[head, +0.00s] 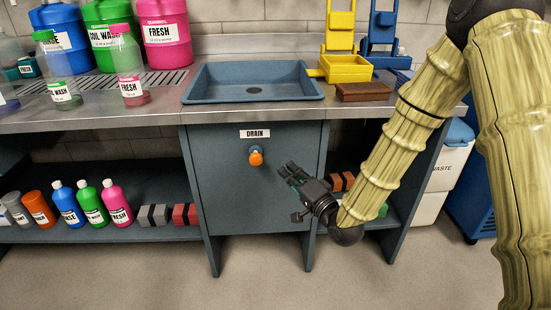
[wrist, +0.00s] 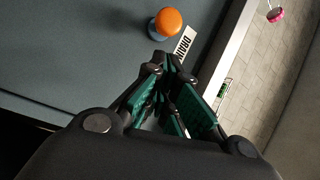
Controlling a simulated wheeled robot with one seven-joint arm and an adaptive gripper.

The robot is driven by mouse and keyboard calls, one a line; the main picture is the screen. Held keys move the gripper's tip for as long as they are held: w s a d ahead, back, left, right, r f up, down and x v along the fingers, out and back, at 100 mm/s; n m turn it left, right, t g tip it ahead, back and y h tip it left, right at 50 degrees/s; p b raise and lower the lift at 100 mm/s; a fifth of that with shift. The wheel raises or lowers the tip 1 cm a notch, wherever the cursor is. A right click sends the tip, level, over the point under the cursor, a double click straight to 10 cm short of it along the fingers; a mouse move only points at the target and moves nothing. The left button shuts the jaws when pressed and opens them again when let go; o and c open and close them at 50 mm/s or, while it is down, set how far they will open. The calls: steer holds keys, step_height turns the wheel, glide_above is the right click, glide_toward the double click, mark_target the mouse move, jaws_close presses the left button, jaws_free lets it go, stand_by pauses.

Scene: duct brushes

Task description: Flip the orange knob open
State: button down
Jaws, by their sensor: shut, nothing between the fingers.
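The orange knob (head: 256,158) sits on a blue fitting on the grey cabinet front, just below the white DRAIN label (head: 254,133). In the wrist view the orange knob (wrist: 168,21) shows at the top on its blue base, beside the tilted DRAIN label (wrist: 183,46). My gripper (head: 286,170) is in front of the cabinet panel, to the right of the knob and slightly lower in the head view. In the wrist view my gripper (wrist: 172,62) has its fingertips together, pointing toward the knob and label. It is empty and appears apart from the knob.
A blue sink (head: 200,92) is set in the counter above the panel. Bottles and blocks stand on the lower shelf (head: 100,232) to the left. A brown block (head: 362,91) and a yellow holder (head: 345,68) stand right of the sink. The panel around the knob is clear.

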mark_target(256, 156)
steer(key=b+x, duration=0.2)
steer(key=x, duration=0.8)
steer(key=shift+s, duration=0.1)
